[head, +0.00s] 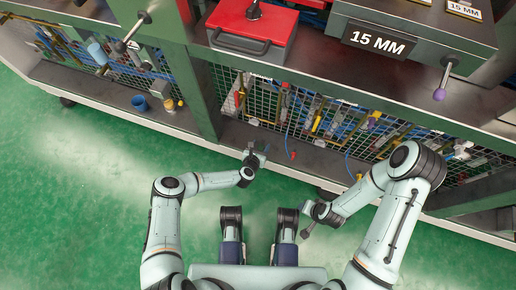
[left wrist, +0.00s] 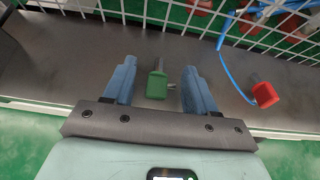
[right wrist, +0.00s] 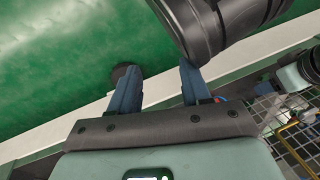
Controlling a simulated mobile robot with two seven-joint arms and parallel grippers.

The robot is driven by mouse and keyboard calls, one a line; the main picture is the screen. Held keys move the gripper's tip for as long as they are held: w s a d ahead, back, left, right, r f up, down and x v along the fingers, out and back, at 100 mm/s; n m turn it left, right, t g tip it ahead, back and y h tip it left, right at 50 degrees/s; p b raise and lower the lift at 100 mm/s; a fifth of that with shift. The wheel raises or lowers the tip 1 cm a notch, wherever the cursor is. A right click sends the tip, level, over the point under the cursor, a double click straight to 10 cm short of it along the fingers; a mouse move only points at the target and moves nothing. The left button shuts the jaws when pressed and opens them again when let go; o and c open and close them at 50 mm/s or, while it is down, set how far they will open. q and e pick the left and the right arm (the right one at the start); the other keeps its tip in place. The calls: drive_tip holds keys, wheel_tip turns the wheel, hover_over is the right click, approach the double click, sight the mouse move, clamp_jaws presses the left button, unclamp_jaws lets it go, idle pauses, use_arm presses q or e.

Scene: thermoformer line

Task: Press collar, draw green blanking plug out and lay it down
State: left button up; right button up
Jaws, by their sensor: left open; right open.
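The green blanking plug (left wrist: 157,84) shows in the left wrist view as a small green block with a thin grey stem and a short side pin. It is over the dark ledge (left wrist: 55,70), between the blue fingers of my open left gripper (left wrist: 160,66), with gaps on both sides. I cannot tell whether it rests on the ledge or sits in a fitting; no collar can be made out clearly. In the head view my left gripper (head: 254,157) is at the ledge in front of the mesh. My right gripper (right wrist: 158,76) is open and empty, above the floor edge.
A red plug (left wrist: 265,94) on a blue hose lies right of the green one; it also shows in the head view (head: 293,155). Wire mesh (left wrist: 230,22) with hanging parts stands behind. A blue cup (head: 139,103) is on the ledge at left. The green floor is clear.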

use_arm(q)
drive_tip(key=p+v, duration=0.4)
drive_tip(key=v, duration=0.9)
use_arm(e)
drive_tip(key=s+a+r+y, duration=0.1)
drive_tip(key=s+a+r, duration=0.2)
drive_tip(key=r, duration=0.3)
drive_tip(key=shift+n+g, duration=0.3)
drive_tip(key=shift+g, duration=0.1)
use_arm(q)
drive_tip(key=shift+r, duration=0.1)
use_arm(e)
drive_tip(key=shift+w, duration=0.1)
